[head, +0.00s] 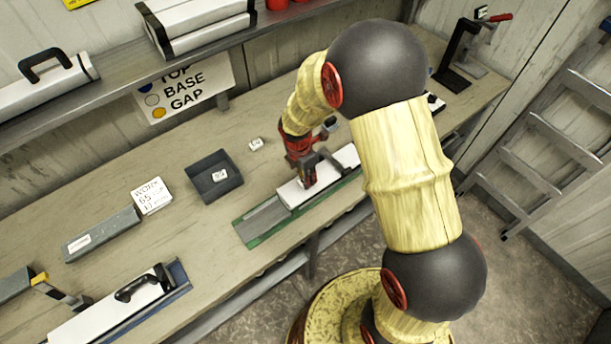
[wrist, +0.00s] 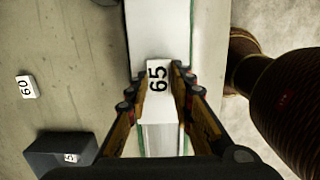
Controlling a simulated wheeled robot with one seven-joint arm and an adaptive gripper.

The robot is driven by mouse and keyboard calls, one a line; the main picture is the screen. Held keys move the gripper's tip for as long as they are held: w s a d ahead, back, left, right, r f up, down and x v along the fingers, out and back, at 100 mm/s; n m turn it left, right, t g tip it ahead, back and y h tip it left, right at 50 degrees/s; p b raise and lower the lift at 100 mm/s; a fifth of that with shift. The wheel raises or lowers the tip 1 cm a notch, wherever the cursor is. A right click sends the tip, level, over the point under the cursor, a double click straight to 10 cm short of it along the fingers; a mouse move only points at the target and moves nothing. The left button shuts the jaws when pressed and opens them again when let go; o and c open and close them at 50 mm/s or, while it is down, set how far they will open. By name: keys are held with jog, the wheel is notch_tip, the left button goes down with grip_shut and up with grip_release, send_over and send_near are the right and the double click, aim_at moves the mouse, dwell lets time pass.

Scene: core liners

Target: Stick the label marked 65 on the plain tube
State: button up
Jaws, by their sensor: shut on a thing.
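My gripper (head: 311,184) is shut on a small white label marked 65 (wrist: 158,77), seen between the fingers in the wrist view (wrist: 161,82). The plain white tube (head: 293,194) lies in a green-edged grey cradle (head: 262,221) on the bench. It also shows under the fingers in the wrist view (wrist: 160,28), with no marking visible on it. The label is over the tube's near end; I cannot tell whether it touches. In the head view the label is hidden by my gripper.
A label marked 60 (head: 256,143) lies on the bench. A dark tray (head: 203,190) holds another label (head: 219,175). A work card (head: 151,195) reading 65 stands by a grey block (head: 100,235). A white tube with black handle (head: 110,308) lies front left. A shelf (head: 110,92) runs behind.

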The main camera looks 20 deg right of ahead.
jog(key=shift+f+b, duration=0.35)
jog(key=shift+f, duration=0.45)
jog(key=o, duration=1.1)
jog(key=shift+o, duration=0.6)
jog(key=o, duration=0.4)
jog(key=shift+c, duration=0.2)
jog(key=shift+r, duration=0.1)
jog(key=shift+r+p, duration=3.1)
jog(key=shift+r, duration=0.4)
